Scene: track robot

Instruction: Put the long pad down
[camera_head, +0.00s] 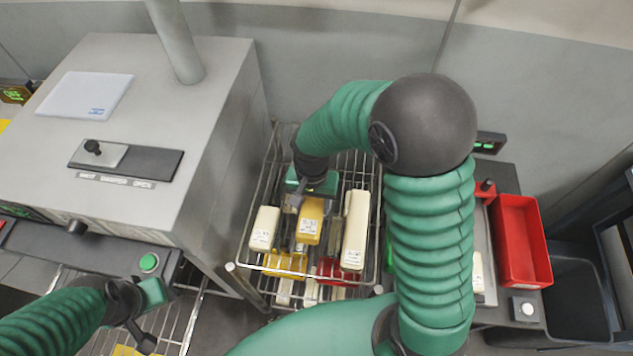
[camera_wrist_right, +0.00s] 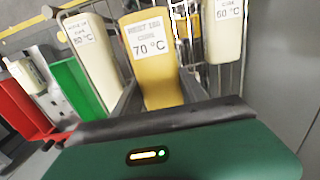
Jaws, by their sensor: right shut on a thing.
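My right gripper (camera_head: 300,202) is over the wire rack (camera_head: 251,215) and shut on a yellow pad (camera_head: 309,228) with a white label. In the right wrist view the yellow pad (camera_wrist_right: 158,82) sits between the dark fingers, its label reading 70 °C. A cream pad (camera_head: 264,230) stands to its left and a longer cream pad (camera_head: 355,232) to its right. I cannot tell whether the yellow pad touches the rack below. My left gripper (camera_head: 137,312) is at the lower left, empty; its finger opening is unclear.
A grey machine (camera_head: 225,130) with a lever panel stands left of the rack. A red bin (camera_head: 521,240) and a dark bin (camera_head: 575,300) are at the right. More yellow, red and cream pieces lie lower in the rack. A green part (camera_wrist_right: 77,88) shows in the right wrist view.

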